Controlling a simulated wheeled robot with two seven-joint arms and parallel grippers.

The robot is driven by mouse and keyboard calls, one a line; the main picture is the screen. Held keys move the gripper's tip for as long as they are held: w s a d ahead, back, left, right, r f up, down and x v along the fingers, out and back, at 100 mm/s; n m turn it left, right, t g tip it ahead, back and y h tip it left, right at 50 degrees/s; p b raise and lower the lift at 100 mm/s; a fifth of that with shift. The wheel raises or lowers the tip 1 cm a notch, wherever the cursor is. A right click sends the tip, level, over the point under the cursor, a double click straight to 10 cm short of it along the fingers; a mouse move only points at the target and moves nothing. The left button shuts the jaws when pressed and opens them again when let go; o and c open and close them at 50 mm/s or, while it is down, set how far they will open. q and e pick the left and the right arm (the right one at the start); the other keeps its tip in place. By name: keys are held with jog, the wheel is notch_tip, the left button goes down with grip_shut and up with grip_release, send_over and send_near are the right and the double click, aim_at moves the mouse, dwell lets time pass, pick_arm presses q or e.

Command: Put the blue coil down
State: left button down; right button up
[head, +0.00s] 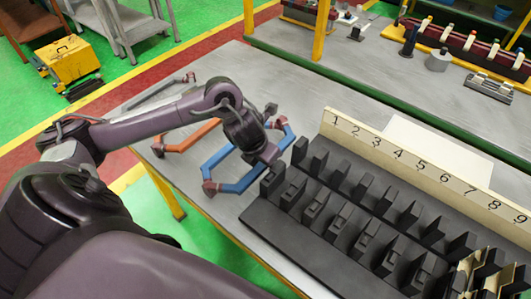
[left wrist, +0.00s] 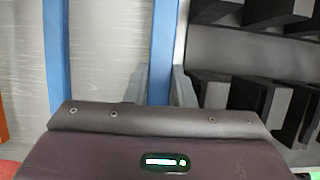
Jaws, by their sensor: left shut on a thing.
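The blue coil (head: 237,186) is a six-sided loop with dark brown ends. It is at the table's left part, beside slot 1 of the black fixture. My left gripper (head: 268,158) is shut on the coil's side nearest the fixture. In the left wrist view, that blue side (left wrist: 163,45) runs between the two grey fingers of my left gripper (left wrist: 160,88); the coil's other blue side (left wrist: 57,45) is to the left. I cannot tell whether the coil touches the table. My arm hides part of it. My right gripper is not in view.
The black fixture (head: 262,224) has rows of upright blocks and a board numbered 1 to 9 (head: 385,152). An orange coil (head: 187,140) and a grey coil (head: 150,97) lie farther left on the metal table (head: 222,62). A white sheet lies behind the board.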

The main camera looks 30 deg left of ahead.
pick_arm(q)
jog(key=shift+f, duration=0.95)
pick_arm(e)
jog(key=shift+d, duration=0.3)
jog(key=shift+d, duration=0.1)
pick_arm(q)
jog(key=shift+f, duration=0.15)
jog(key=c, duration=1.5)
grip_release()
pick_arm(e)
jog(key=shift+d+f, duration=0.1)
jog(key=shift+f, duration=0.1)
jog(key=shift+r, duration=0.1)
